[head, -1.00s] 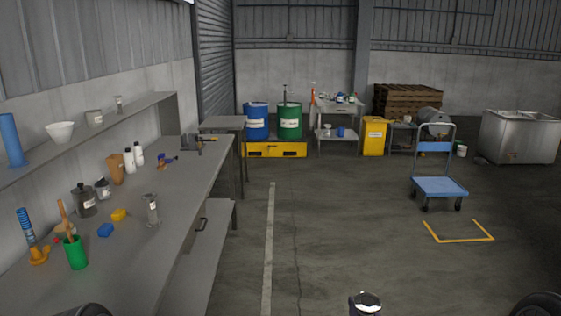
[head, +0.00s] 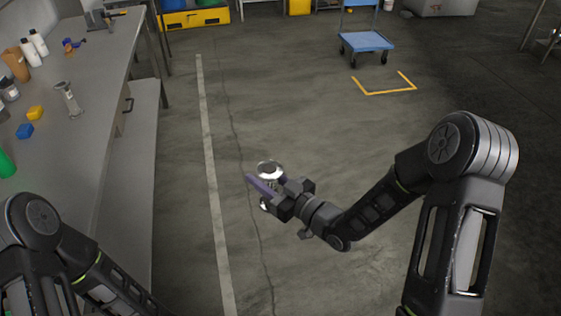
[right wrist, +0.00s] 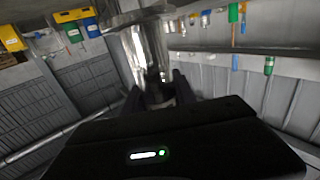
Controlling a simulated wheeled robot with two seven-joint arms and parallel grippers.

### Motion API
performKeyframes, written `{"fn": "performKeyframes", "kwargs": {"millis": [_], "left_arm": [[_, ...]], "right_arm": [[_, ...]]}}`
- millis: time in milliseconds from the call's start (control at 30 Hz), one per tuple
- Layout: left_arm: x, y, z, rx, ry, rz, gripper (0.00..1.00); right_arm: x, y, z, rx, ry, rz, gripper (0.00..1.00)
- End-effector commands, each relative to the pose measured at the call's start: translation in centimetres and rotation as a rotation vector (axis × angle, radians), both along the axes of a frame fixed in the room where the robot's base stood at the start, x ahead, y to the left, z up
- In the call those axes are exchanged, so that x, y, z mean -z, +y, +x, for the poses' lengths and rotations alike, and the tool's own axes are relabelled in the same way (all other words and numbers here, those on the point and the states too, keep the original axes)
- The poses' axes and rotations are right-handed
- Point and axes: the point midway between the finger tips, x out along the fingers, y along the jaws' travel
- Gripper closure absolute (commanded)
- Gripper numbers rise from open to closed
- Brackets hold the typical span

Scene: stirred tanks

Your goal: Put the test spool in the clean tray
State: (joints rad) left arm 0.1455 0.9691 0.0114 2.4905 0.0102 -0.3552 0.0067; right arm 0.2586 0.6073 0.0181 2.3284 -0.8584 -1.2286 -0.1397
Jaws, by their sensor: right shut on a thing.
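My right gripper (head: 266,181) is shut on a shiny metal spool with a round flange (head: 269,168). It holds the spool roughly upright in the air over the floor, right of the bench. The jaws cover the spool's middle. The held spool (right wrist: 150,55) also shows between the fingers in the right wrist view. A similar grey flanged piece (head: 68,100) stands on the bench at the left. I cannot tell from any marking which one is the test spool. I see no tray that I can make out as the clean tray. My left arm shows at lower left, its gripper out of frame.
The grey bench (head: 105,110) runs along the left, with a yellow block (head: 35,113), a blue block (head: 24,131) and white bottles (head: 37,43) on it. A blue trolley (head: 367,41) stands at the back. The floor between is clear.

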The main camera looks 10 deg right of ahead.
Motion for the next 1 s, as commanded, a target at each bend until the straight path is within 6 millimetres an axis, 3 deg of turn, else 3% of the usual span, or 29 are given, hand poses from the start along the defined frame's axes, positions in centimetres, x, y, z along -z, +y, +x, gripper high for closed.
{"fn": "performKeyframes", "kwargs": {"millis": [200,400,800,1000], "left_arm": [[0.0,0.0,0.0,0.000,0.000,0.000,0.20],[0.0,0.0,0.0,0.000,0.000,0.000,0.20],[0.0,0.0,0.0,0.000,0.000,0.000,0.20],[0.1,0.1,1.1,0.000,-0.023,0.006,0.37]], "right_arm": [[0.7,4.7,-2.1,-0.286,-0.003,-0.001,1.00],[1.1,7.6,-3.5,-0.455,-0.003,0.000,1.00],[1.2,8.2,-3.8,-0.499,-0.001,0.000,1.00],[1.2,8.2,-3.8,-0.498,-0.002,0.000,1.00]]}}
